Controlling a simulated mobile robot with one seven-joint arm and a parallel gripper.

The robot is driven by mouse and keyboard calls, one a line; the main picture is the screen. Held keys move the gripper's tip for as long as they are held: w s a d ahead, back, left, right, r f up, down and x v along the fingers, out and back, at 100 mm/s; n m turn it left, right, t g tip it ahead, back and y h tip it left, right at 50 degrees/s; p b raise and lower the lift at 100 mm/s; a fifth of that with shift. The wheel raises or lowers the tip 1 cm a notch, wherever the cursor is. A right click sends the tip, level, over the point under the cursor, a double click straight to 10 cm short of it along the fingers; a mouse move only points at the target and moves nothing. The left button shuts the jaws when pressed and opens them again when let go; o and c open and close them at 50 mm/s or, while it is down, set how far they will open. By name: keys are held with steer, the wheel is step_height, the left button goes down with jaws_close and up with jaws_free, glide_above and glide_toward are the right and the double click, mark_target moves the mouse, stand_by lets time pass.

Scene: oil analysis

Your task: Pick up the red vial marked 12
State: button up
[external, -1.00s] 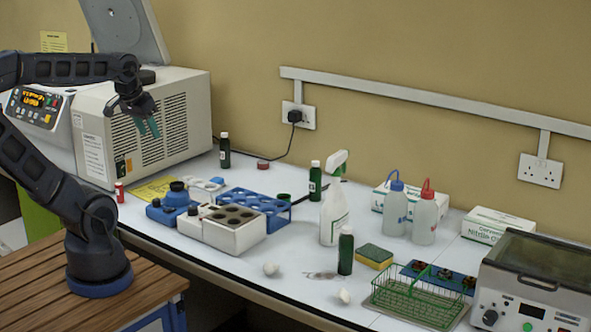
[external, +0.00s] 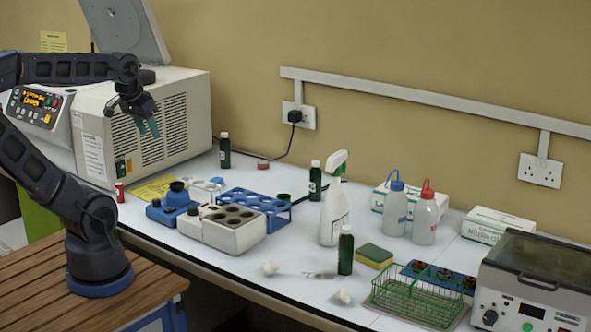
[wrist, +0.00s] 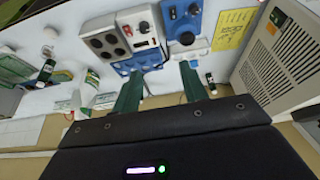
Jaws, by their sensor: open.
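A small red vial (external: 119,192) stands on the bench near its left front edge, beside the big centrifuge and left of a yellow sheet. Its number is too small to read. I cannot make it out in the wrist view. My gripper (external: 148,127) is open and empty, with green fingers pointing down, high in front of the centrifuge's vented side. It is well above the bench and to the right of the red vial. In the wrist view the two fingers of my gripper (wrist: 160,80) are spread apart with nothing held between them.
The centrifuge (external: 185,95) with raised lid stands behind. A blue device (external: 165,210), a grey block with wells (external: 222,238) and a blue rack (external: 268,203) are right of the yellow sheet (external: 153,189). Dark green bottles (external: 224,150) and a spray bottle (external: 333,215) stand upright.

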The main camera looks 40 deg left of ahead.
stand_by(0.4)
steer(key=shift+o, duration=1.1)
steer(key=shift+w+a, duration=0.1)
